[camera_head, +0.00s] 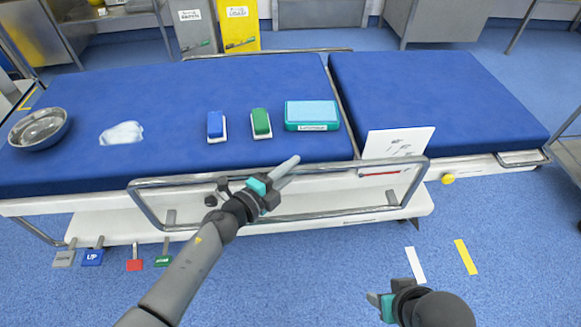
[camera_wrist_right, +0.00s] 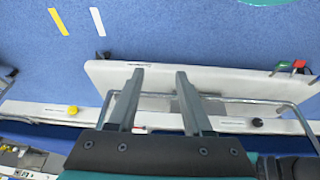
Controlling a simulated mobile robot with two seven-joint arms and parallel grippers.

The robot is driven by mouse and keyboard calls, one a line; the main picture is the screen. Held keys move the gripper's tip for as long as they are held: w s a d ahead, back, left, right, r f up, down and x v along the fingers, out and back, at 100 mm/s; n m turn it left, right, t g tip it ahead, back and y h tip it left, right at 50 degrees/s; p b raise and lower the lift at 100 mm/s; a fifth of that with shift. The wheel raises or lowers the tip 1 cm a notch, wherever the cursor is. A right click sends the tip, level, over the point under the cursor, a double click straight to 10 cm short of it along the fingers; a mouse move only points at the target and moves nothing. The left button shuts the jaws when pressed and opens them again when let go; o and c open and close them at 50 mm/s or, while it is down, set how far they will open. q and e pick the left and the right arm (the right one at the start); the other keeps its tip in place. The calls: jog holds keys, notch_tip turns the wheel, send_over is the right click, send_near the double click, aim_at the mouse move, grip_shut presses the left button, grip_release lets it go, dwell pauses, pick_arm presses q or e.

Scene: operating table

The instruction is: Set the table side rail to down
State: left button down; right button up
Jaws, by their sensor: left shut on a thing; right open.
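The table side rail (camera_head: 146,207) is a bent metal tube frame along the near side of the operating table (camera_head: 245,172). Its upper bar runs near the mattress edge, tilted a little in the picture. My left gripper (camera_head: 285,172) is shut on the upper bar near its middle; its fingers partly hide the bar there. My right gripper (camera_head: 382,305) is low at the bottom right, away from the rail. In the right wrist view my right gripper (camera_wrist_right: 160,75) is open with nothing between its fingers, and the rail (camera_wrist_right: 245,99) shows beyond it.
A white sheet (camera_head: 398,142) stands behind the rail. Foot pedals (camera_head: 92,257) sit below left. Floor at the bottom right is clear.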

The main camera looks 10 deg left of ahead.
pick_arm(q)
notch_tip(320, 180, down, 8)
jog(key=b, duration=0.6)
jog(key=shift+s, duration=0.15)
pick_arm(e)
jog(key=w+a+r+t+y, duration=0.4)
jog(key=w+a+t, duration=0.1)
jog(key=a+t, duration=0.4)
jog(key=shift+w+a+y, duration=0.25)
jog(key=shift+a+y, duration=0.05)
jog(key=shift+y, duration=0.1)
pick_arm(q)
jog(key=shift+f, duration=0.1)
jog(key=c, duration=0.7)
grip_release()
jog(key=shift+a+r, duration=0.1)
jog(key=shift+r, duration=0.1)
jog(key=shift+p+v, duration=2.25)
jog(key=shift+v, duration=5.25)
pick_arm(e)
jog(key=s+d+g+h, duration=0.4)
jog(key=s+d+g, duration=0.1)
jog(key=d+g, duration=0.3)
jog(key=shift+d+f, duration=0.35)
jog(key=shift+d, duration=0.2)
